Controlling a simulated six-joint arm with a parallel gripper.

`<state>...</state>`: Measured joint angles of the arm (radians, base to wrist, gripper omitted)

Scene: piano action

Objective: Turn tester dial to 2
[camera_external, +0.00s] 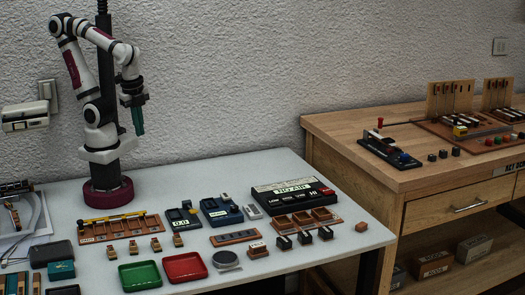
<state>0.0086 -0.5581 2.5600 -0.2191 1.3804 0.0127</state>
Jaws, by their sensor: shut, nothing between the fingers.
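My gripper (139,132) hangs high above the back of the white table, with its green fingers pointing down. It is shut, empty and well apart from everything on the table. No device is clearly marked as the tester, and no dial setting can be read. A black box (292,197) with a white label panel reading "NO AIR" lies at the back right of the table. A blue device with a small display (221,211) and a dark device reading "0.0" (182,217) stand left of it.
A green tray (140,275) and a red tray (185,267) lie at the front. A wooden rack (119,228) and several small blocks surround the devices. A wooden bench (409,181) stands at the right with more devices. The table's back middle is clear.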

